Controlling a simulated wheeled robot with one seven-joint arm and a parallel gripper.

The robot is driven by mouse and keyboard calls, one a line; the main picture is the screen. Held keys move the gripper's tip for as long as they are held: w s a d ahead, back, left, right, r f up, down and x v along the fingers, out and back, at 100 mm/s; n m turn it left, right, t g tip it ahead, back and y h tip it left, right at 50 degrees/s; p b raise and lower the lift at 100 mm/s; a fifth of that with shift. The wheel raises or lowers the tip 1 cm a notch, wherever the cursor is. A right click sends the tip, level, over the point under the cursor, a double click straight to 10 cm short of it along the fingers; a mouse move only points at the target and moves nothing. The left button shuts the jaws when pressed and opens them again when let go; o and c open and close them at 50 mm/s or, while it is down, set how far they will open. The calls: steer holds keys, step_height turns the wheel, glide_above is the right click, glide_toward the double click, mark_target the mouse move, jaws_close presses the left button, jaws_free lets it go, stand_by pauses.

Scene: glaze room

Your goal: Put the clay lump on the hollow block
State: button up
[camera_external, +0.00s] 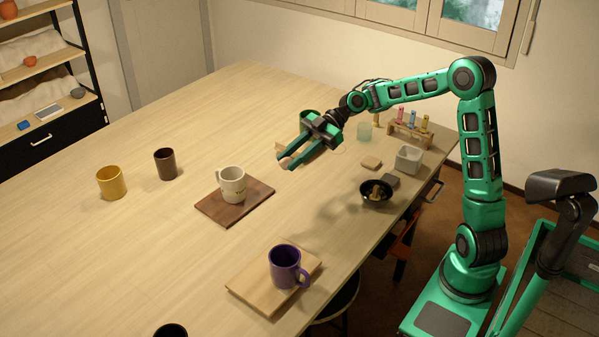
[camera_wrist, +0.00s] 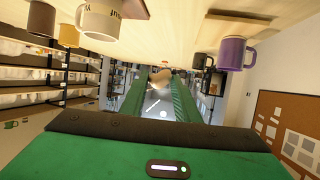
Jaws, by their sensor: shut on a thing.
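My gripper (camera_external: 294,155) is raised over the middle of the table, its fingers pointing down to the left. In the wrist view the tan clay lump (camera_wrist: 161,77) shows between the far ends of the two green fingers (camera_wrist: 160,92), held there. In the external view only a tan edge (camera_external: 279,147) shows beside the fingertips; the rest is hidden. A light grey, open-topped block (camera_external: 408,160), which looks like the hollow block, stands near the table's right edge, right of my gripper and apart from it.
A white mug (camera_external: 232,185) and purple mug (camera_external: 285,267) stand on boards.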

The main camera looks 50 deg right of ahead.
steer(key=s+d+m+t+h, duration=0.1)
steer(key=s+d, duration=0.2)
steer(key=d, duration=0.3)
steer(key=s+d+r+m+t, duration=0.1)
steer(key=s+d, duration=0.1)
steer(key=d, duration=0.5)
steer(key=s+d+m+t+h, duration=0.1)
steer(key=s+d, duration=0.2)
steer(key=d, duration=0.3)
steer(key=s+d+m+t+h, duration=0.2)
steer(key=s+d+m+t, duration=0.2)
steer(key=s+d, duration=0.85)
glide_above(416, 152)
step_height(416, 152, down, 7)
steer(key=shift+w+f, duration=0.1)
steer(key=shift+f, duration=2)
steer(key=shift+f, duration=0.1)
steer(key=o, duration=1)
steer(key=shift+o, duration=0.2)
